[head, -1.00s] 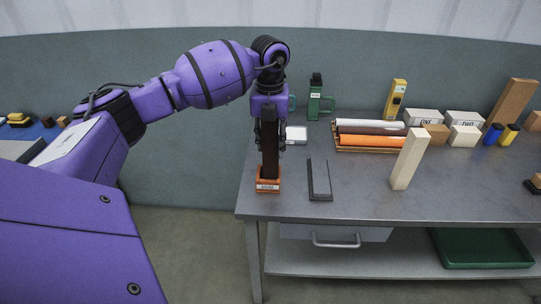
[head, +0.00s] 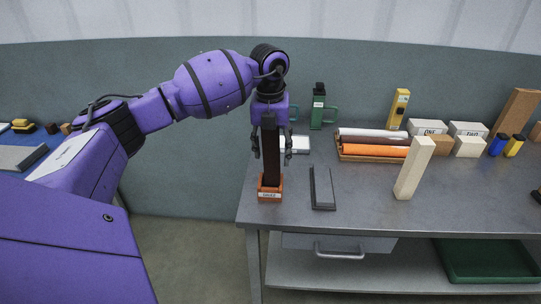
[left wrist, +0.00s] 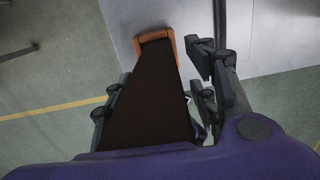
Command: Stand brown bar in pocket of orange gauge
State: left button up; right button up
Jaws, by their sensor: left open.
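The dark brown bar (head: 270,155) stands upright in the pocket of the orange gauge (head: 270,190), near the left front corner of the grey table. In the left wrist view the bar (left wrist: 152,95) rises toward the camera, its foot inside the orange gauge (left wrist: 143,39). My left gripper (head: 270,148) is above the gauge, around the upper part of the bar. Its fingers (left wrist: 155,95) are spread, with a visible gap on the right side of the bar. The bottom of the bar is hidden inside the gauge. My right gripper is not in view.
A dark grey angled piece (head: 322,188) lies right of the gauge. A pale block (head: 413,168) stands farther right. A tray of rolls (head: 375,145), a green object (head: 318,108) and white boxes (head: 428,127) are behind. The table's front edge is close to the gauge.

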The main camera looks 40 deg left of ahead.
aim_at(271, 138)
pick_arm(q)
jog(key=r, duration=0.3)
jog(key=shift+w+a+r+g, duration=0.1)
jog(key=shift+a+r+g, duration=0.1)
jog(key=shift+g, duration=0.2)
notch_tip(271, 138, up, 5)
jog(key=shift+f, duration=0.1)
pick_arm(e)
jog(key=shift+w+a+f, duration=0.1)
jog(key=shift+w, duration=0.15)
pick_arm(q)
jog(key=shift+s, duration=0.2)
